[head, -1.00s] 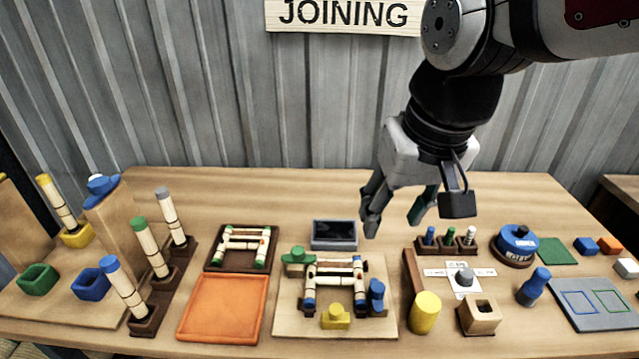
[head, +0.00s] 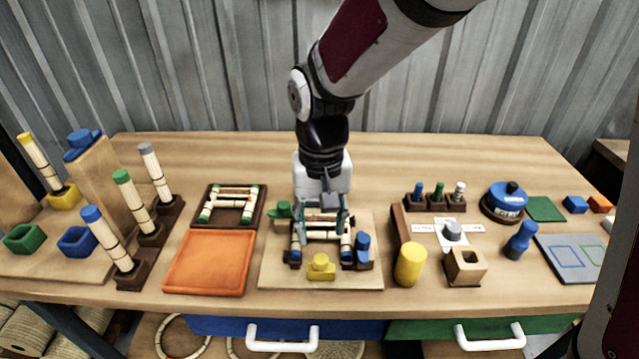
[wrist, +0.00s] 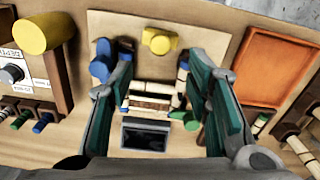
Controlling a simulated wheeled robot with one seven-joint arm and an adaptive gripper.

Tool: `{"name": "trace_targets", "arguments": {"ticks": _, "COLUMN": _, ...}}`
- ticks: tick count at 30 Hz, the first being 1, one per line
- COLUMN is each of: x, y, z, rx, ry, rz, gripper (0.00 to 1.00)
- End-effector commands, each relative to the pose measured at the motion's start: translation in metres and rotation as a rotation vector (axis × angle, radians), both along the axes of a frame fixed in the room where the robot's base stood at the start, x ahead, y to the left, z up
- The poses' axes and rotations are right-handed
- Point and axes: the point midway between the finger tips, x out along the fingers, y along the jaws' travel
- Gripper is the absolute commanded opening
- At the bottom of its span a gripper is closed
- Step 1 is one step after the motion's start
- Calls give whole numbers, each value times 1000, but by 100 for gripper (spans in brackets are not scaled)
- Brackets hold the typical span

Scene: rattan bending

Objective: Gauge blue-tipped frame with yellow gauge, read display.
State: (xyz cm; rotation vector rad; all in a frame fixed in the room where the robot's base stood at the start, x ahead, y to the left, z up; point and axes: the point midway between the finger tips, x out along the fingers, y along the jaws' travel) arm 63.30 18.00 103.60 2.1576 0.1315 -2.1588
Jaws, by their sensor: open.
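The blue-tipped frame (head: 322,236) lies on a wooden board (head: 280,277) at mid table; its cane bars also show in the wrist view (wrist: 150,97). My gripper (head: 320,228) is open and pointing down over the frame, one finger towards each side. I cannot tell whether the fingers touch it. A yellow knobbed block (head: 320,267) sits at the board's front edge. A yellow cylinder (head: 410,263) stands right of the board. I cannot tell which is the gauge. The dark display (wrist: 145,134) appears blank in the wrist view; in the head view my gripper hides it.
A green block (head: 283,210) and a blue block (head: 363,248) stand on the board beside the frame. An orange tray (head: 209,262) and a green-tipped frame (head: 229,204) are left. A wooden fixture (head: 465,268) is right. The table behind is clear.

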Motion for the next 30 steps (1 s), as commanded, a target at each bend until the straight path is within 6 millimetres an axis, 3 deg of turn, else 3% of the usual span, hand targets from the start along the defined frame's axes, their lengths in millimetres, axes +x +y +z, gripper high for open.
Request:
{"name": "trace_targets", "arguments": {"ticks": 6, "x": -1, "y": -1, "z": -45, "rx": -3, "ry": 5, "rz": 0, "gripper": 45}}
{"name": "trace_targets", "arguments": {"ticks": 13, "x": -1, "y": -1, "z": -78, "rx": -1, "ry": 2, "rz": 0, "gripper": 45}}
{"name": "trace_targets", "arguments": {"ticks": 18, "x": 0, "y": 0, "z": -89, "rx": -1, "ry": 0, "rz": 0, "gripper": 45}}
{"name": "trace_targets", "arguments": {"ticks": 27, "x": 0, "y": 0, "z": -90, "rx": 0, "ry": -2, "rz": 0, "gripper": 45}}
{"name": "trace_targets", "arguments": {"ticks": 30, "x": 0, "y": 0, "z": -90, "rx": 0, "ry": -2, "rz": 0, "gripper": 24}}
